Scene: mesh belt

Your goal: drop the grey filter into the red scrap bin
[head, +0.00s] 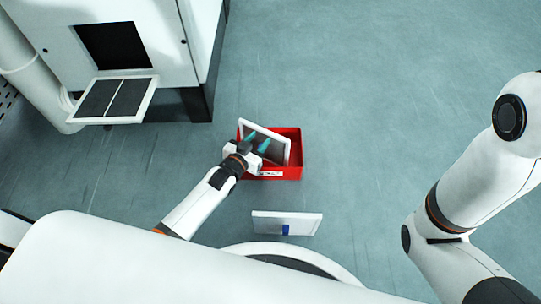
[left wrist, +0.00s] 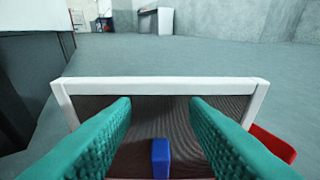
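The grey filter (head: 278,150), a dark mesh panel in a white frame, stands tilted in the red scrap bin (head: 296,172) on the floor. Its upper edge sticks out above the bin's rim. My left gripper (head: 257,142) is over the bin at the filter. In the left wrist view, its teal fingers (left wrist: 160,135) are spread apart, with the filter's blue tab (left wrist: 160,158) between them and gaps on both sides. The filter's mesh and white frame (left wrist: 160,86) lie just beyond, and a red bin corner (left wrist: 273,144) shows at right. My right gripper is out of view.
A white panel with a blue tab (head: 287,222) stands below the bin, near my base. A white machine (head: 165,40) with a dark opening and a lowered two-panel flap (head: 115,98) stands at upper left. Floor to the right of the bin is clear.

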